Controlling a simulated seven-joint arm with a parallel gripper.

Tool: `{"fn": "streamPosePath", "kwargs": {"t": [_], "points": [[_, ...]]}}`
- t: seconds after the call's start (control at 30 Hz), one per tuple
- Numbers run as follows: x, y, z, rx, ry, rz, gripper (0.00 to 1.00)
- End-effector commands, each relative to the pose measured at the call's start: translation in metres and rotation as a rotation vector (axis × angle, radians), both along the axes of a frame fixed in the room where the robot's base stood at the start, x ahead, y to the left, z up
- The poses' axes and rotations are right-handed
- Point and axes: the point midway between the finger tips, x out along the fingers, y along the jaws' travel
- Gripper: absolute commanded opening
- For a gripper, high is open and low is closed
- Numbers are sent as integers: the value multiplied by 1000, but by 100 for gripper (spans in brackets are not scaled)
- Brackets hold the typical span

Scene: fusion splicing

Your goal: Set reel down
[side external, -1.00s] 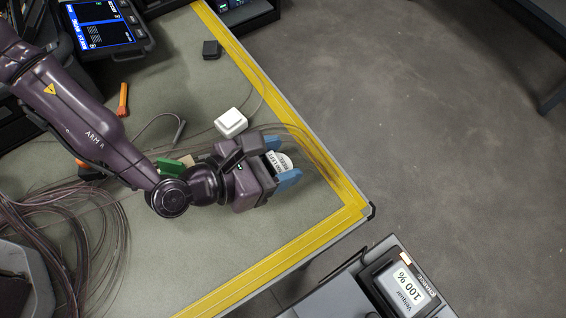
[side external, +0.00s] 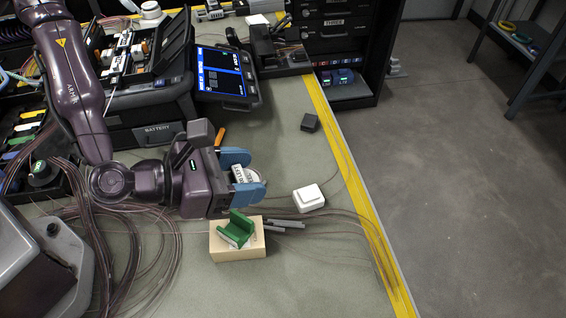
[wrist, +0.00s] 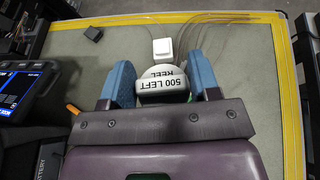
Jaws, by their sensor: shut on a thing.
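The white reel (side external: 240,174), labelled "500 LEFT REEL", is between the blue fingers of my gripper (side external: 250,175). The wrist view shows the reel (wrist: 163,84) with its label facing the camera, upside down, and a blue finger of my gripper (wrist: 162,82) on each side. My gripper is shut on the reel. In the side view it is above the mat, left of a white box and behind a green holder. The reel's underside is hidden, and I cannot tell its height above the mat.
A green holder (side external: 236,229) sits on a pale block (side external: 226,251) in front of my gripper. The white box (side external: 308,197) and a dark block (side external: 309,122) stand to the right. Loose fibres (side external: 355,222) cross the mat. A screen unit (side external: 225,78) stands behind.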

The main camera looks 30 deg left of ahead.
Motion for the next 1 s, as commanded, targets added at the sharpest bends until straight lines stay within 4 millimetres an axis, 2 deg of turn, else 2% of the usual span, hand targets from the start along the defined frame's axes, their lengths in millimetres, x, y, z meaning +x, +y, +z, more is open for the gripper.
{"fn": "streamPosePath", "kwargs": {"t": [0.03,0.2,0.3,0.43,0.5,0.77,0.87,1.0], "points": [[17,21,-1,-2,2,53,33],[54,75,-1,-3,1,123,33],[67,100,0,-3,2,120,33],[74,121,3,-4,0,66,33],[74,122,5,-2,-1,16,33],[62,103,4,0,0,-162,33],[71,97,-1,0,-1,-182,33],[100,85,-15,2,-1,-181,33]]}}
